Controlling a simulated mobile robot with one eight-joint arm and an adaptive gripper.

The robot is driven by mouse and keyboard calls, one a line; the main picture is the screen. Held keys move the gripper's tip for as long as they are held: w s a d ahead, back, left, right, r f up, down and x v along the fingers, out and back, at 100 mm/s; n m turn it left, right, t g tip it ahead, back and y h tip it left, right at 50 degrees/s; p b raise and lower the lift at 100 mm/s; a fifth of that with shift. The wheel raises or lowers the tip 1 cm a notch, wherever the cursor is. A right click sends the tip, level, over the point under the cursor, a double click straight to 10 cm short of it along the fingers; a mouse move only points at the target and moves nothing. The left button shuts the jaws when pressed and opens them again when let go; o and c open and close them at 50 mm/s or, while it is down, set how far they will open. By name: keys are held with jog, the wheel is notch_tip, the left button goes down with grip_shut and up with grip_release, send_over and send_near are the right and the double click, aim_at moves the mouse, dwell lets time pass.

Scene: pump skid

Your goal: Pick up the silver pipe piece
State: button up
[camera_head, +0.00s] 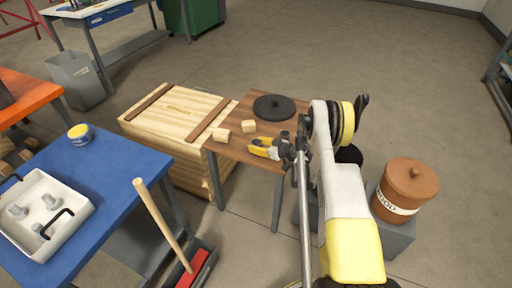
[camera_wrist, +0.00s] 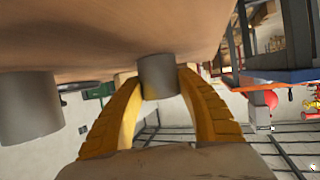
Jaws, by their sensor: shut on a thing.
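In the wrist view a short silver pipe piece (camera_wrist: 157,78) sits between the two yellow fingers of my gripper (camera_wrist: 160,88). The fingers are shut on its sides. Its end is at or close to the brown wooden surface; I cannot tell whether they touch. A second grey cylinder (camera_wrist: 30,106) stands to the left, apart from the fingers. In the head view my gripper (camera_head: 263,149) is low over the front part of the small wooden table (camera_head: 228,150). The held piece is not clear there.
Two small wooden blocks (camera_head: 221,135) and a black round disc (camera_head: 274,107) lie on the wooden table. A wooden crate (camera_head: 170,110) stands left of it. A blue table (camera_head: 100,175) with a white tray (camera_head: 75,202) is further left. A lidded clay pot (camera_head: 407,188) stands at right.

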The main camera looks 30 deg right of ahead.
notch_tip(320, 180, up, 5)
jog(key=p, duration=0.2)
jog(key=shift+f+p, duration=0.2)
jog(key=shift+p, duration=0.15)
jog(key=s+d+r+p, duration=0.4)
jog(key=s+d+r, duration=0.1)
jog(key=d, duration=0.5)
jog(key=shift+s+r, duration=0.25)
jog(key=shift+r, duration=0.45)
jog(key=shift+d, duration=0.15)
